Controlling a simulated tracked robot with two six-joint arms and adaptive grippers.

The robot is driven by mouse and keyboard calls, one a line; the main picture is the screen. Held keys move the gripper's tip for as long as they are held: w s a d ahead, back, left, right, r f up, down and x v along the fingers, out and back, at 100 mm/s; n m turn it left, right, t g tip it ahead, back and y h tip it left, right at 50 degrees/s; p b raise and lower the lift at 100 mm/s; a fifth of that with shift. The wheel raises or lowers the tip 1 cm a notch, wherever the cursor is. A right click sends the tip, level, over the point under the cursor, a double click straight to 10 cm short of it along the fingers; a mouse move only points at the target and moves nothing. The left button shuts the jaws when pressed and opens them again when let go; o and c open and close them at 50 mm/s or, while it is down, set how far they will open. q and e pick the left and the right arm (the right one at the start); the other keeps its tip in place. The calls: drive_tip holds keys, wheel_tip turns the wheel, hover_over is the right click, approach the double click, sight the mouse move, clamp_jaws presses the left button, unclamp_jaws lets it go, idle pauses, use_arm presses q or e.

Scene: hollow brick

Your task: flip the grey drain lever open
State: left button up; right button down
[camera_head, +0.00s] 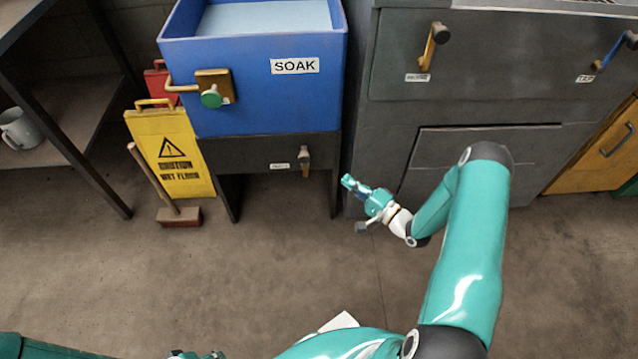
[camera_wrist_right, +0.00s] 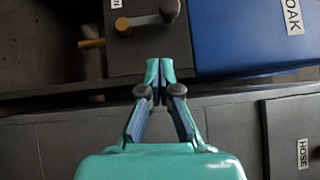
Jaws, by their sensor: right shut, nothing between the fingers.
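The drain lever (camera_head: 304,158) is on the dark panel under the blue SOAK tank, beside a small label too small to read. In the right wrist view the lever (camera_wrist_right: 146,20) is a short grey-brown bar with a round knob, beyond my fingertips. My right gripper (camera_head: 348,182) is right of and nearer than the lever in the head view, apart from it. Its fingertips (camera_wrist_right: 159,70) are together with nothing between them. At the bottom edge of the head view, a small teal part, seemingly my left gripper (camera_head: 196,355), is mostly cut off.
The blue tank (camera_head: 270,110) has a brass valve with a green knob (camera_head: 211,98). A yellow wet-floor sign (camera_head: 172,155) and a brush (camera_head: 180,217) stand to its left. The grey cabinet (camera_head: 390,130) stands right, with yellow (camera_head: 435,42) and blue (camera_head: 612,52) handles.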

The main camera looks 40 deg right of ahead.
use_arm(q)
wheel_tip(320, 180, down, 2)
drive_tip(key=shift+f+b, duration=0.25)
drive_tip(key=shift+b, duration=0.3)
use_arm(e)
drive_tip(key=shift+s+d+f+m+t+y, duration=0.15)
drive_tip(key=shift+s+d+f+m+t, duration=0.1)
drive_tip(key=shift+s+d, duration=0.3)
drive_tip(key=shift+s+d+f+m+t+y, duration=0.15)
drive_tip(key=shift+s+d+f+t, duration=0.1)
drive_tip(key=shift+s+d, duration=0.25)
use_arm(q)
drive_tip(key=shift+f+b, duration=1.4)
use_arm(e)
drive_tip(key=a+x, duration=0.2)
drive_tip(key=x, duration=1.1)
drive_tip(key=shift+s+a+r, duration=0.25)
drive_tip(key=shift+s+a, duration=0.1)
drive_tip(key=shift+a, duration=0.05)
use_arm(q)
drive_tip(key=shift+r, duration=0.15)
use_arm(e)
drive_tip(key=shift+r, duration=0.1)
